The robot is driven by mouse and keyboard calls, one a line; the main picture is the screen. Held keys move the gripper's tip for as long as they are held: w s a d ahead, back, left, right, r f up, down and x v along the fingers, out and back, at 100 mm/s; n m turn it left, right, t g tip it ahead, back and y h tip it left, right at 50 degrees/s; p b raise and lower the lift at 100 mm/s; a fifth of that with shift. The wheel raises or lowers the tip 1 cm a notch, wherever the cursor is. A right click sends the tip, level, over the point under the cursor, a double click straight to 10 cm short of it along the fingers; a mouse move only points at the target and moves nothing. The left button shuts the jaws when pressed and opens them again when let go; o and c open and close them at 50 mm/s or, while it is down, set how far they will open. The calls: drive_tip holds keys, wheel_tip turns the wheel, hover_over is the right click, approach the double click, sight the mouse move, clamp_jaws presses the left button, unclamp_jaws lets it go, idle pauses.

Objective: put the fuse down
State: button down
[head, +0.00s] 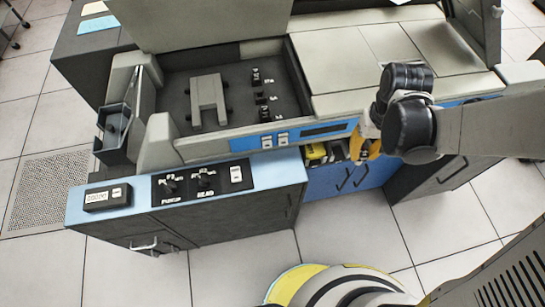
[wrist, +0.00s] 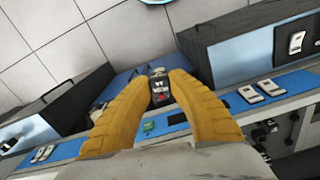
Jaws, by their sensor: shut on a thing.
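My gripper (head: 367,146) hangs at the front of the punch-card machine, right of its middle, by the blue lower front. In the wrist view my gripper (wrist: 160,80) has its two yellow fingers closed around a small dark piece with a pale top, which I take for the fuse (wrist: 160,92). The fuse sits between the fingertips, above the blue area of the machine. In the head view the fuse cannot be made out behind the fingers and wrist.
The machine has an open dark bay (head: 230,95) with a grey block (head: 208,98) inside. A blue-topped cabinet (head: 140,198) with switches stands at front left. Yellow and grey items (head: 315,153) sit in a recess left of my gripper.

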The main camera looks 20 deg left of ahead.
drive_tip(key=a+f+b, duration=0.1)
drive_tip(key=a+f, duration=0.1)
drive_tip(key=a, duration=0.3)
drive_tip(key=s+a+f+n+b, duration=0.1)
drive_tip(key=a+f+b, duration=0.1)
drive_tip(key=a, duration=0.3)
drive_tip(key=a+f+n+b, duration=0.1)
drive_tip(key=a+f, duration=0.2)
drive_tip(key=a, duration=0.1)
drive_tip(key=shift+s+a+f, duration=0.25)
drive_tip(key=shift+s+a, duration=0.05)
drive_tip(key=shift+a, duration=0.1)
drive_tip(key=shift+f+b, duration=1.15)
drive_tip(key=shift+f, duration=0.8)
drive_tip(key=shift+f, duration=0.15)
drive_tip(key=c, duration=1.3)
unclamp_jaws()
drive_tip(key=shift+c, duration=0.2)
